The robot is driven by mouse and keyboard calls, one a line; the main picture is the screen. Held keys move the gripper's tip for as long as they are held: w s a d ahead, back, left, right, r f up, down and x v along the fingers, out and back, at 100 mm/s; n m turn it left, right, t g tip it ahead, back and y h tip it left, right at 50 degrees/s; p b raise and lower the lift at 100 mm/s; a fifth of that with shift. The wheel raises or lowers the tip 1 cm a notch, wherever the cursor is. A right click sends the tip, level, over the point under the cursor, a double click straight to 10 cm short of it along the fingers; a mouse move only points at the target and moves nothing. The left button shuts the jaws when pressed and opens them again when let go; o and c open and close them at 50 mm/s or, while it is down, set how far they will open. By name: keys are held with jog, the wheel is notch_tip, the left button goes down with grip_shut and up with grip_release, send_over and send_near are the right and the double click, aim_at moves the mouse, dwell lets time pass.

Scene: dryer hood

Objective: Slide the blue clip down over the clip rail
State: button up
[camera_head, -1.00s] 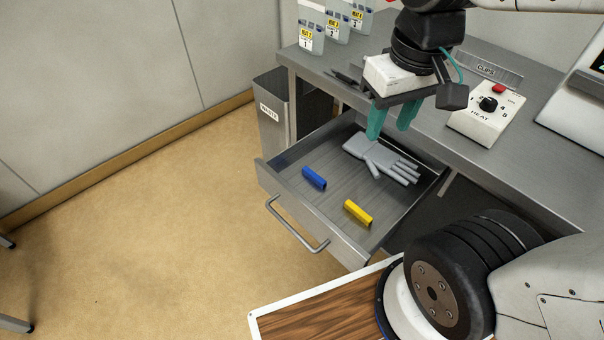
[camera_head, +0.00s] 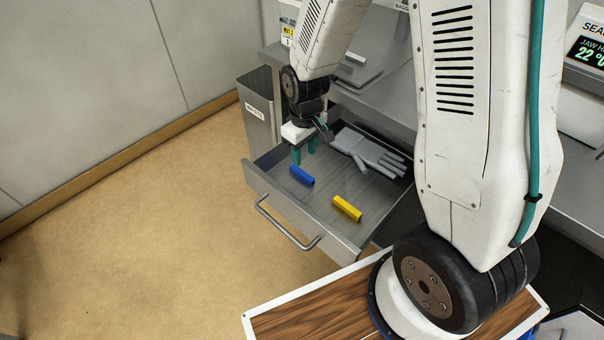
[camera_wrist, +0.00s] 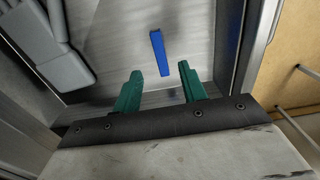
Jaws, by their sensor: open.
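The blue clip (camera_head: 301,175) lies in the open drawer, near its left end. It also shows in the wrist view (camera_wrist: 160,52), lying lengthwise just beyond the gap between my fingertips. My gripper (camera_head: 304,155) is over the drawer, just behind the blue clip in the head view. Its two green fingers (camera_wrist: 158,82) are apart with nothing between them. A yellow clip (camera_head: 347,208) lies farther right in the same drawer. I cannot make out the clip rail; my arm covers much of the counter.
The drawer (camera_head: 285,215) is pulled out, with a bar handle (camera_head: 285,228) in front. A grey glove (camera_head: 368,152) lies at its back right and shows in the wrist view. A waste bin (camera_head: 258,112) stands left of the drawer. Floor at left is clear.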

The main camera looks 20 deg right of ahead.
aim_at(305, 174)
notch_tip(305, 174, down, 8)
jog(key=shift+f, duration=0.2)
grip_shut()
